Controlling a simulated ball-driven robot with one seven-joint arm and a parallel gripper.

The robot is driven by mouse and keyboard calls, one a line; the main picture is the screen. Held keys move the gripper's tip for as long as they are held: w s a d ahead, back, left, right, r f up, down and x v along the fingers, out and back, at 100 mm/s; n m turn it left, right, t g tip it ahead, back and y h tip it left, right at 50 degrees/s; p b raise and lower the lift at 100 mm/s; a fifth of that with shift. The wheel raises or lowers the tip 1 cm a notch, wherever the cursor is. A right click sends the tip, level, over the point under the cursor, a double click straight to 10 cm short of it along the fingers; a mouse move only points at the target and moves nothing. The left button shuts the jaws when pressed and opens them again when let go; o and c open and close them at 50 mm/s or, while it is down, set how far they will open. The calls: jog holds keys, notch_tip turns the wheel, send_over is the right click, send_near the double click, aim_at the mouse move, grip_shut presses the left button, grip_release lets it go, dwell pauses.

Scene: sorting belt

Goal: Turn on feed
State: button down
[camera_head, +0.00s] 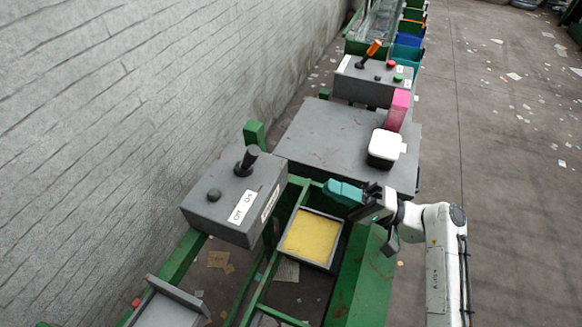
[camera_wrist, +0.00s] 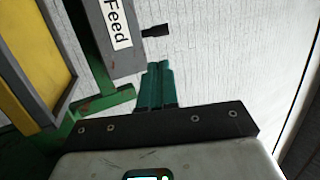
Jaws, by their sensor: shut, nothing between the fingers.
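A grey control box (camera_head: 223,222) stands left of centre in the head view, with a black lever (camera_head: 247,162) and a dark round knob (camera_head: 214,194) on top. White labels (camera_head: 243,206) for two positions sit on its top face. In the wrist view the box (camera_wrist: 125,62) carries a "Feed" label (camera_wrist: 117,22), and the black lever (camera_wrist: 155,31) sticks out to the right of it. My gripper (camera_head: 332,189) has teal fingers, shut and empty, to the right of the box and apart from it. The fingers also show in the wrist view (camera_wrist: 157,68), below the lever and not touching it.
A tray of yellow material (camera_head: 312,238) sits in the green frame (camera_head: 362,285) below my gripper. Behind stand a grey table (camera_head: 328,135), a white-lidded black container (camera_head: 384,150), a pink container (camera_head: 398,112) and another control box (camera_head: 360,92) with an orange lever. A wall is left.

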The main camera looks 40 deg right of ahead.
aim_at(274, 175)
jog(key=p+x, duration=0.4)
jog(key=x, duration=0.8)
jog(key=shift+a+r, duration=0.15)
jog(key=shift+r, duration=0.1)
jog(key=shift+w+a+r, duration=0.15)
jog(key=shift+w+a, duration=0.25)
jog(key=shift+w, duration=0.1)
